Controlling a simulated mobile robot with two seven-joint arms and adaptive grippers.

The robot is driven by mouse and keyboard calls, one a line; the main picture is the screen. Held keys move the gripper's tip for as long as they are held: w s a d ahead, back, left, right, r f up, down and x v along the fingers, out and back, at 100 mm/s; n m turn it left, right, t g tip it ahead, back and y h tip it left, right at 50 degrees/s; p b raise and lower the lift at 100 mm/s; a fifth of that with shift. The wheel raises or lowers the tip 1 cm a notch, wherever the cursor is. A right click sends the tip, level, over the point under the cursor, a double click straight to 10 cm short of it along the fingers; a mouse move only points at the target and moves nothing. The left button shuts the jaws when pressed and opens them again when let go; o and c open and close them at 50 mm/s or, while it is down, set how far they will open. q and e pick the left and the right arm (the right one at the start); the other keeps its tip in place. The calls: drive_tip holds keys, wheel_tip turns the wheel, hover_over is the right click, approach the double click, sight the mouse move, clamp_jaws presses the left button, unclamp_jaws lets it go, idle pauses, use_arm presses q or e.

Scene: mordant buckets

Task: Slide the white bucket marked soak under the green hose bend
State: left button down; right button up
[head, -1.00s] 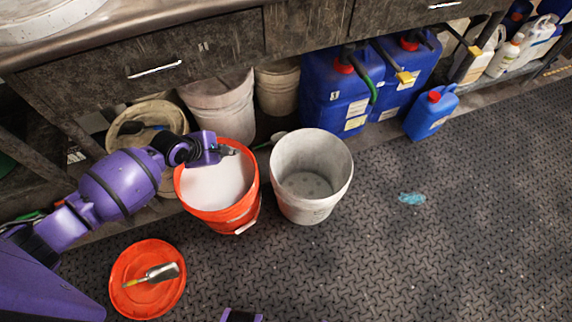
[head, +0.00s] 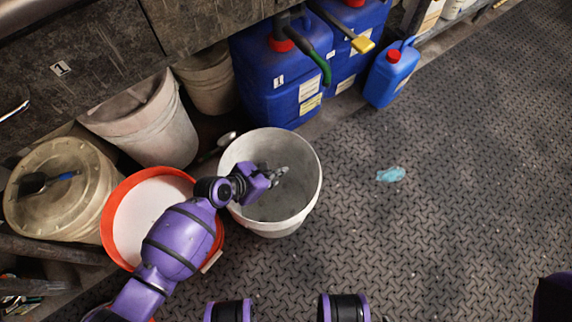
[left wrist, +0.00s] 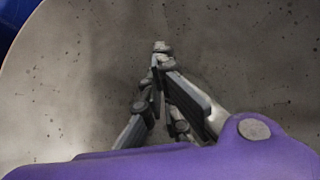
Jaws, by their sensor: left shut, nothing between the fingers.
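The white bucket (head: 297,152) stands upright and open on the floor, right of an orange-rimmed bucket; I can read no soak mark on it. The green hose bend (head: 319,62) curves down the front of a blue canister, behind and above the white bucket. My left gripper (head: 281,173) reaches from the left over the orange bucket, and its fingers show against the white bucket's inside. In the left wrist view the shut, empty fingers (left wrist: 161,50) lie before the speckled grey bucket wall (left wrist: 250,60). Whether they touch it I cannot tell. My right gripper is not in view.
The orange bucket (head: 136,213) with pale contents is close on the left. Blue canisters (head: 262,85) and a small blue jug (head: 389,77) stand behind. A lidded bucket (head: 60,160) is far left. Patterned floor (head: 450,200) is open on the right, with a light-blue patch (head: 390,174).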

use_arm(q)
drive_tip(key=b+x, duration=0.5)
drive_tip(key=x, duration=0.4)
drive_tip(key=shift+d, duration=0.2)
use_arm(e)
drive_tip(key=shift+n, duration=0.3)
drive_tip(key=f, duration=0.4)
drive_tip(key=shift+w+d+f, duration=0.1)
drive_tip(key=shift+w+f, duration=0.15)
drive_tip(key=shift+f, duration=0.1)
use_arm(q)
drive_tip(key=shift+w, duration=0.15)
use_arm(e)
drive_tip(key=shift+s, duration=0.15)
